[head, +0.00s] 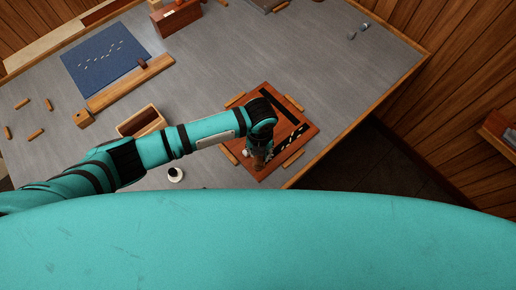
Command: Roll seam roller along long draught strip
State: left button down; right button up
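A reddish-brown square board (309,130) lies near the table's right front edge. I cannot tell for sure which is the long draught strip. My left gripper (258,160) points down over the board's lower left part. A small brown piece shows at its tip, perhaps the seam roller; its fingers are too small and hidden to read. My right gripper is out of view.
Light wooden bars (293,159) surround the board. On the grey table (215,75) stand an open wooden box (141,122), a small dark-topped white cup (175,174), a blue mat (106,54), a long wooden rail (131,83) and a red-brown box (176,18). The table's right side is mostly clear.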

pick_arm(q)
notch_tip(320, 180, up, 3)
jog(key=shift+f+p, duration=0.1)
jog(key=shift+p, duration=0.8)
jog(key=shift+r, duration=0.25)
jog(key=shift+s+a, duration=0.1)
jog(key=shift+a, duration=0.05)
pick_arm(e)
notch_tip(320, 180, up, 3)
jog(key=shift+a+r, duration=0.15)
